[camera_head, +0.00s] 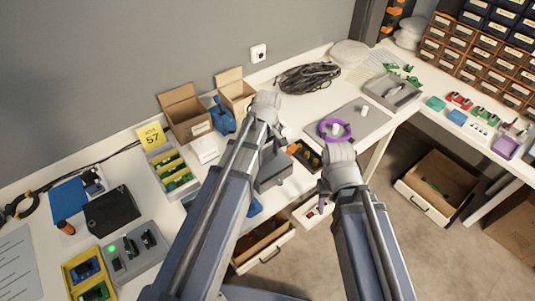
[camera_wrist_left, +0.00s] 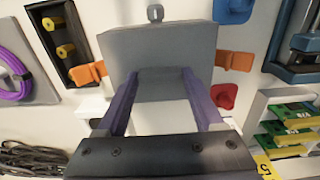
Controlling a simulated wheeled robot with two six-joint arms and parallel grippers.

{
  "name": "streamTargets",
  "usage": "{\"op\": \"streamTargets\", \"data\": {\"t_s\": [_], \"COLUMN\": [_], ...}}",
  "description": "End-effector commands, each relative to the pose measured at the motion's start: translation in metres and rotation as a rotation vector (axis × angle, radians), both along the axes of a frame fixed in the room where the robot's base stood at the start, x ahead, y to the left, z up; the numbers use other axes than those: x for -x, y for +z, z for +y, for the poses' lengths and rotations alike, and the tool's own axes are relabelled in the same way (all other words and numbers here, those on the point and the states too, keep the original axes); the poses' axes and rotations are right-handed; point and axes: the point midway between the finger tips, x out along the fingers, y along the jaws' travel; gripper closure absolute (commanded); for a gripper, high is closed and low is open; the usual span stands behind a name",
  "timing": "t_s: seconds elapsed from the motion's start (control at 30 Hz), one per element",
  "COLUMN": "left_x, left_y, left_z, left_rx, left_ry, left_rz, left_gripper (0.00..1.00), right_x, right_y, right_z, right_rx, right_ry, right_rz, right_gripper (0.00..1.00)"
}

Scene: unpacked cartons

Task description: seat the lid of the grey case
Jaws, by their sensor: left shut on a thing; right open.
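A grey box-shaped piece, the grey case with its lid (camera_head: 273,176), shows below my left gripper (camera_head: 270,148) in the head view, partly hidden by my left arm. In the left wrist view the grey lid (camera_wrist_left: 160,46) lies ahead of my left gripper (camera_wrist_left: 163,85), whose two purple fingers are shut on a narrower grey part of it. Orange latches (camera_wrist_left: 88,74) stick out at both sides. Whether the lid lies flush on the case I cannot tell. My right gripper (camera_head: 322,193) is open and points down at the table's front edge, right of the case.
A black tray with orange and yellow parts (camera_head: 304,156) lies close to the right of the case. A purple cable coil (camera_head: 335,129) lies on a grey mat. A white box (camera_head: 204,149) and a tray of yellow-green parts (camera_head: 173,170) stand left. Open drawers (camera_head: 262,246) are below.

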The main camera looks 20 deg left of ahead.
Motion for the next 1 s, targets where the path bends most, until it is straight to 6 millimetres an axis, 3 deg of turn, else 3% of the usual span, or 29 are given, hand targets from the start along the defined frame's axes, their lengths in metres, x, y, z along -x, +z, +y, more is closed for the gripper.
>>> {"op": "streamTargets", "data": {"t_s": [0.4,0.43,0.7,1.0], "left_x": [0.0,0.0,0.0001,0.0], "left_y": [-0.0127,-0.0113,-0.011,-0.009], "left_z": [0.0,0.0,-0.0001,0.0], "left_rx": [0.0,0.0,0.0,0.0], "left_ry": [0.0,0.0,0.0,0.0], "left_rz": [0.0,0.0,0.0,0.0], "left_gripper": [0.93,0.28,0.0,0.0], "right_x": [0.0,0.0,0.0,0.0], "right_y": [-0.0127,-0.0113,-0.011,-0.0089], "right_z": [0.0,0.0,-0.0001,-0.0001], "right_rx": [0.0,0.0,0.0,0.0], "right_ry": [0.0,0.0,0.0,0.0], "right_rz": [0.0,0.0,0.0,0.0], "right_gripper": [0.5,0.5,0.5,0.5]}}
